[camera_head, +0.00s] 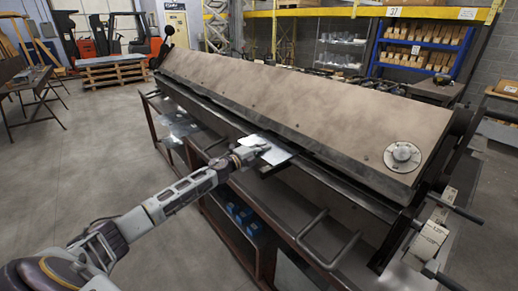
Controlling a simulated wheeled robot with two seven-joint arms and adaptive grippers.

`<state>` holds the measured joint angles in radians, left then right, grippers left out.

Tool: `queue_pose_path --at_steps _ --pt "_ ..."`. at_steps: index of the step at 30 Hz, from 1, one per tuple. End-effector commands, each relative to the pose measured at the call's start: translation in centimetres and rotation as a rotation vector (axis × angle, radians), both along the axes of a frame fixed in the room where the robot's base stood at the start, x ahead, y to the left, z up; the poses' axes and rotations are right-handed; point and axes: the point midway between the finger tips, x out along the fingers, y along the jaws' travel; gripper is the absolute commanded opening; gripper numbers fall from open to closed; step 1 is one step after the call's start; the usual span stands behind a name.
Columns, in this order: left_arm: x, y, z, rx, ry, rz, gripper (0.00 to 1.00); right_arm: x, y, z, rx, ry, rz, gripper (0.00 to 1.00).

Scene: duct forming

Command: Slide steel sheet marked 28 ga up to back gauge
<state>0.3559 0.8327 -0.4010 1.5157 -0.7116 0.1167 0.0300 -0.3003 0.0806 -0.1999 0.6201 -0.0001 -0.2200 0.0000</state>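A small pale steel sheet (278,154) lies at the front of a long bending brake (300,98), near the middle of its length. Its far edge is close to the brake's dark front bar. Any marking on it is too small to read. My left arm reaches in from the lower left, and its gripper (258,150) is at the sheet's near left edge, seeming to touch it. Whether the fingers are closed on the sheet is too small to tell. A back gauge cannot be made out. My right gripper is not in view.
A bent handle bar (325,240) sticks out at the brake's front. Blue items (240,214) sit on the shelf below. A round dial (402,156) is on the brake's right end. A blue rack (422,46) and a pallet (112,71) stand behind. The left floor is largely clear.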

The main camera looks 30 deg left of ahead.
Motion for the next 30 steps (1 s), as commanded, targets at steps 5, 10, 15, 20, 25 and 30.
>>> queue_pose_path --at_steps 5,10,15,20,25,30 --pt "0.46 0.03 1.17 -0.008 -0.017 0.010 0.00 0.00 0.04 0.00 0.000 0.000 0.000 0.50" --pt "0.46 0.01 1.13 -0.008 -0.017 0.010 0.12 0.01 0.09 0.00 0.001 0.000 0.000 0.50" --pt "0.45 0.00 1.14 -0.008 -0.017 0.009 0.30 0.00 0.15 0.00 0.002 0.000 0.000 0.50" --pt "0.41 -0.05 1.16 -0.007 -0.018 0.007 0.30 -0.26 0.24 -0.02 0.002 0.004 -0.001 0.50" --pt "0.34 -0.10 1.01 -0.005 -0.015 0.004 0.30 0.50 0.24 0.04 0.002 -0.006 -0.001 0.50" --pt "0.29 -0.07 0.81 -0.003 -0.012 0.003 0.30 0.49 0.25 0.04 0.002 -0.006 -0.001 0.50"
